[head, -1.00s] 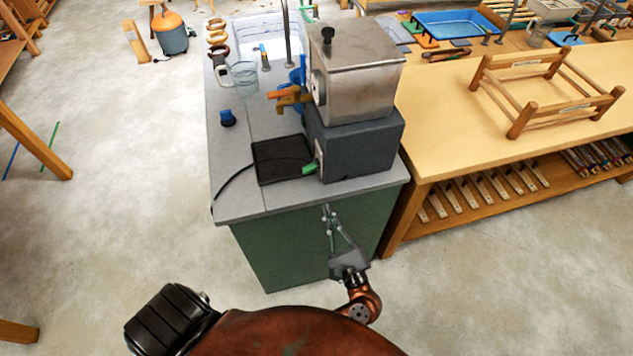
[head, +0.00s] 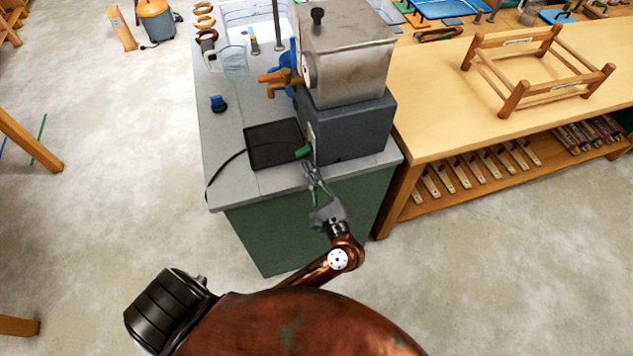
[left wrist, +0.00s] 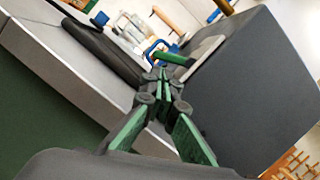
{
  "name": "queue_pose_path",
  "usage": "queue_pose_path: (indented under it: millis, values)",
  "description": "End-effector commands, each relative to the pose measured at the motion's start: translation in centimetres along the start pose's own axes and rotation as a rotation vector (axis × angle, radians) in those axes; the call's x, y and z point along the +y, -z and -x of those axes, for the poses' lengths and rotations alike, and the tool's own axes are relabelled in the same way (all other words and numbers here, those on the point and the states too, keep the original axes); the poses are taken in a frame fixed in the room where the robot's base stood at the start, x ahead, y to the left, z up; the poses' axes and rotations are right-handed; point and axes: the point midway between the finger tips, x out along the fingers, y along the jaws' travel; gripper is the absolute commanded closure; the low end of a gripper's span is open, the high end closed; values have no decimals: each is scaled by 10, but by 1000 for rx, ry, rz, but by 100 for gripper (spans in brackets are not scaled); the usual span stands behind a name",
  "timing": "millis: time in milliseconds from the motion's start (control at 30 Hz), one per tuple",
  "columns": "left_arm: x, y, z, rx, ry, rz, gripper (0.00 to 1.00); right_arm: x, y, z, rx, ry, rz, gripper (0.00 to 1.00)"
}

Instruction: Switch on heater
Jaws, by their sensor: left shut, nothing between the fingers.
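The heater is a dark grey box (head: 355,125) with a steel tank (head: 347,55) on top, standing at the counter's front right corner. A green lever (head: 303,152) sticks out from a plate on the box's left face. It also shows in the left wrist view (left wrist: 173,58), next to a pale plate (left wrist: 203,55). My left gripper (head: 309,168) is shut and empty, with its fingertips close to the lever, just in front of it at the counter's front edge. In the left wrist view its tips (left wrist: 162,74) appear just below the lever; contact cannot be told.
A black flat pad (head: 272,144) with a cable lies left of the heater on the grey counter (head: 225,185). An orange tap (head: 278,78) sticks out from the tank. A blue knob-like item (head: 218,103) stands at the counter's left. A wooden bench (head: 440,120) adjoins on the right.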

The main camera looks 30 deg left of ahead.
Motion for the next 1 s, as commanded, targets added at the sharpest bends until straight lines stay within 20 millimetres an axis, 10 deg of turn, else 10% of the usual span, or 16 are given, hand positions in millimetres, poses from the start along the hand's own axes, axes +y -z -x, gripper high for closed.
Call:
queue_pose_path:
  millis: [1000]
  values:
    - [2, -3, -16, 1, 17, -70, 100, -1, 3, 7, 4, 1, -1, 51]
